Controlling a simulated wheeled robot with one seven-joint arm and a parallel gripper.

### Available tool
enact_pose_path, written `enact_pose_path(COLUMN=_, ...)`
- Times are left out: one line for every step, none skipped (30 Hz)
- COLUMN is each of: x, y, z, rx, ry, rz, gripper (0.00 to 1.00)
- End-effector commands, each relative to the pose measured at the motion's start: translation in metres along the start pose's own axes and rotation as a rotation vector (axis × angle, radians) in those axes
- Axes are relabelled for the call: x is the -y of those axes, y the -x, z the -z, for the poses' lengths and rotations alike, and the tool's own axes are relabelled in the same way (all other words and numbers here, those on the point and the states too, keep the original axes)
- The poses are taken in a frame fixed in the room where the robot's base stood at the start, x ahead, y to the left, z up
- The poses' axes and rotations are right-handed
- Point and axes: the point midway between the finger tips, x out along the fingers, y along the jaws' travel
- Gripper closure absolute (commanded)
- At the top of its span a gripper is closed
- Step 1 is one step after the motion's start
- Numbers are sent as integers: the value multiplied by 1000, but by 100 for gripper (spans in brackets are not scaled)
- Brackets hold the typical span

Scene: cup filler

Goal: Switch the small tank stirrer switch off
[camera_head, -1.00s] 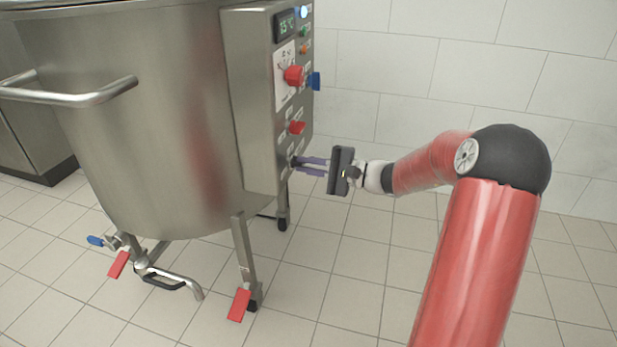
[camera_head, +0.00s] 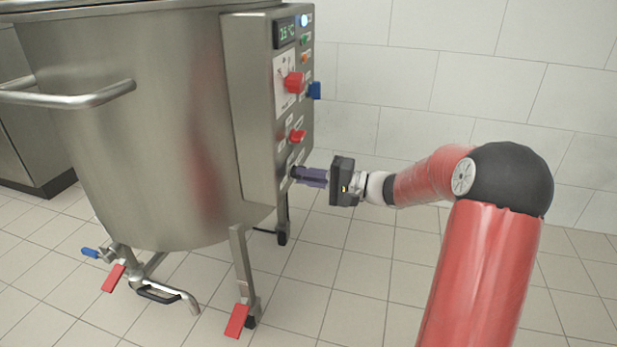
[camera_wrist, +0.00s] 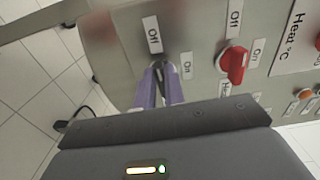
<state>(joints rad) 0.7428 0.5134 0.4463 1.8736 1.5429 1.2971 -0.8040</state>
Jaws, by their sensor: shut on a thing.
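The steel tank (camera_head: 150,120) stands at the left in the head view, with a control box (camera_head: 255,110) on its right side. My gripper (camera_head: 297,173) is at the lower end of the box's panel, its purple fingers closed together on the lowest switch knob. In the wrist view the fingertips (camera_wrist: 160,72) meet on this dark knob, which they mostly hide. Labels reading "Off" (camera_wrist: 153,35) and a second one (camera_wrist: 187,66) sit above and beside it. The knob's exact angle is hard to make out.
A red switch (camera_wrist: 233,64) sits beside the gripped knob; it also shows in the head view (camera_head: 297,136). Higher are a red dial (camera_head: 294,82), a blue knob (camera_head: 315,90) and a lit display (camera_head: 286,31). The tiled floor (camera_head: 360,270) at the right is clear.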

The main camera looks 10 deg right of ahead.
Motion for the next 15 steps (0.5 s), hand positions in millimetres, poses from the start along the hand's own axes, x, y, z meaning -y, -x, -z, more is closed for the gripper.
enact_pose_path(x=-1, y=0, z=0, rx=1, ry=1, rz=-3, gripper=100)
enact_pose_path(x=-1, y=0, z=0, rx=1, ry=0, rz=-3, gripper=100)
enact_pose_path(x=-2, y=0, z=0, rx=1, ry=0, rz=-3, gripper=100)
enact_pose_path(x=-2, y=0, z=0, rx=1, ry=0, rz=-3, gripper=100)
enact_pose_path(x=-2, y=0, z=0, rx=1, ry=0, rz=-3, gripper=100)
enact_pose_path(x=-2, y=0, z=0, rx=1, ry=0, rz=-3, gripper=100)
enact_pose_path(x=-2, y=0, z=0, rx=1, ry=0, rz=-3, gripper=100)
enact_pose_path(x=-2, y=0, z=0, rx=1, ry=0, rz=-3, gripper=85)
enact_pose_path(x=-2, y=0, z=0, rx=1, ry=0, rz=-3, gripper=80)
enact_pose_path(x=-1, y=0, z=0, rx=1, ry=0, rz=-3, gripper=76)
enact_pose_path(x=-1, y=0, z=0, rx=1, ry=0, rz=-2, gripper=72)
enact_pose_path(x=-1, y=0, z=0, rx=1, ry=0, rz=-2, gripper=67)
enact_pose_path(x=-1, y=0, z=0, rx=1, ry=0, rz=-2, gripper=67)
enact_pose_path(x=-1, y=0, z=0, rx=1, ry=0, rz=-2, gripper=67)
enact_pose_path(x=-1, y=0, z=0, rx=0, ry=0, rz=-2, gripper=67)
